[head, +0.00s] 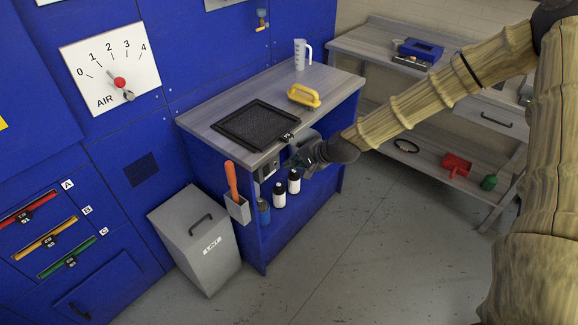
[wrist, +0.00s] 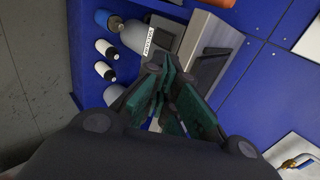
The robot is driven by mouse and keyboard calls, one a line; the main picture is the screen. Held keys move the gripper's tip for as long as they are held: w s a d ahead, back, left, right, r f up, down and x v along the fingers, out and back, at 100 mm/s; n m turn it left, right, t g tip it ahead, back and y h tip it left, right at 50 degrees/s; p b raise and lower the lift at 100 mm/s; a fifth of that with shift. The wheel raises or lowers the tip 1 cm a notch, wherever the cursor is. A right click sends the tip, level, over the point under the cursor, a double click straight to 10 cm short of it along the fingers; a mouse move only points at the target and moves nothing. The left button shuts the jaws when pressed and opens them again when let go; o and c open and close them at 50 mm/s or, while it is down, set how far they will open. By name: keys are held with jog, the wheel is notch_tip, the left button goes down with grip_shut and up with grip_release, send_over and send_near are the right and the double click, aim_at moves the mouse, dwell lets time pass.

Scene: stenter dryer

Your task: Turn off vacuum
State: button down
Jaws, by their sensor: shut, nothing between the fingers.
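My gripper (head: 300,160) is at the front edge of the grey-topped blue bench, just right of a small grey box (head: 268,168) under the worktop. The fingers are shut and empty. In the wrist view the dark green fingers (wrist: 172,95) point at a grey box (wrist: 215,35) with a dark face, beside a rounded grey body (wrist: 150,36) with a white label too small to read surely. The fingers overlap the box in the picture; I cannot tell whether they touch it. Any switch or its position is hidden or too small to tell.
White bottles (head: 279,194) stand below. An orange-handled tool (head: 231,180) hangs in a holder near the grey lint bin (head: 200,245). The floor (head: 390,240) is clear.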

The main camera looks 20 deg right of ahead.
jog(key=shift+w+r+v, duration=0.1)
jog(key=shift+r+v, duration=0.05)
jog(key=shift+v, duration=0.8)
jog(key=shift+w+r+v, duration=0.1)
jog(key=shift+r+v, duration=0.05)
jog(key=shift+v, duration=0.8)
jog(key=shift+a, duration=0.15)
jog(key=s+a+f+n+g+h, duration=0.1)
jog(key=s+a+f+n+g, duration=0.1)
jog(key=s+f, duration=0.65)
jog(key=s+a+f+n+g+h, duration=0.1)
jog(key=s+a+f+n+g, duration=0.1)
jog(key=s+f, duration=0.7)
jog(key=s+d+f+n+g+h, duration=0.1)
jog(key=s+f, duration=0.4)
jog(key=s, duration=0.7)
jog(key=s+d+f+n+g+h, duration=0.2)
jog(key=s+f+n, duration=0.3)
jog(key=s, duration=0.7)
jog(key=shift+s+f+n+g, duration=0.25)
jog(key=shift+f+n+g, duration=0.15)
jog(key=shift+g, duration=0.1)
